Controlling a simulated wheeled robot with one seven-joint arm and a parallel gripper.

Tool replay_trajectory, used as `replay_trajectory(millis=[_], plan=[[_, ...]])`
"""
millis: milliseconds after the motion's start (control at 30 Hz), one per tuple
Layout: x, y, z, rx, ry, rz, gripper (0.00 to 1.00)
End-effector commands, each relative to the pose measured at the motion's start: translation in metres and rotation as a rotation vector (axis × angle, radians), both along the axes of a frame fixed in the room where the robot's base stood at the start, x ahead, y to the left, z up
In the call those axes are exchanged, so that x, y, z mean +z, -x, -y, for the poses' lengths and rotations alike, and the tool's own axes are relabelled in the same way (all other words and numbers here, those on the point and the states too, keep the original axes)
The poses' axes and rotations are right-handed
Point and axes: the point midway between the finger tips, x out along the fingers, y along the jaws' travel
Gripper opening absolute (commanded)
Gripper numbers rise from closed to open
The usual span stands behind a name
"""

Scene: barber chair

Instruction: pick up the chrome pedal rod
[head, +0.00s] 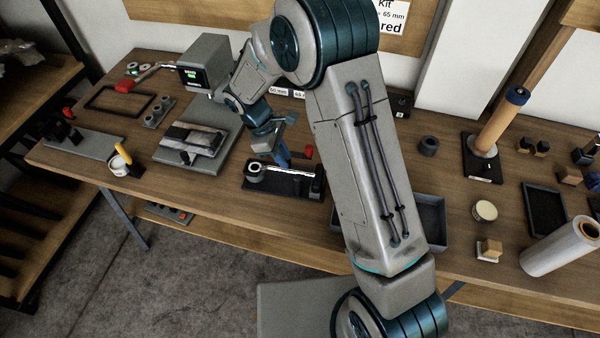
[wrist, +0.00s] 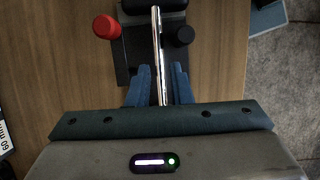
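The chrome pedal rod (wrist: 157,45) is a thin shiny bar. In the wrist view it runs lengthwise between my two blue fingers, with its near end hidden toward the gripper body. In the head view the rod (head: 294,171) lies across the black fixture (head: 283,190) near the table's front edge. My gripper (wrist: 160,72) is open, with a finger on either side of the rod and small gaps visible beside it. In the head view my gripper (head: 283,160) is down at the fixture, partly covering the rod; contact is not clear.
A red knob (wrist: 105,27) and a dark round post (wrist: 183,36) stand on either side of the rod. A grey vise-like block (head: 195,140) is left of the fixture. A grey tray (head: 430,215) lies to the right, partly behind my arm.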

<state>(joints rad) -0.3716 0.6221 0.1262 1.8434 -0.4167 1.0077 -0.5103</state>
Motion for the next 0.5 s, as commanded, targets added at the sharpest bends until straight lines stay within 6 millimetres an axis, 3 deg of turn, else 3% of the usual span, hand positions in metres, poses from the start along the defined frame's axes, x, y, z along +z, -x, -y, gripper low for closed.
replay_trajectory(millis=[300, 500], plan=[[-0.038, 0.004, 0.017, -0.001, 0.001, -0.003, 0.19], [-0.046, 0.005, 0.019, -0.001, 0.000, 0.000, 0.19]])
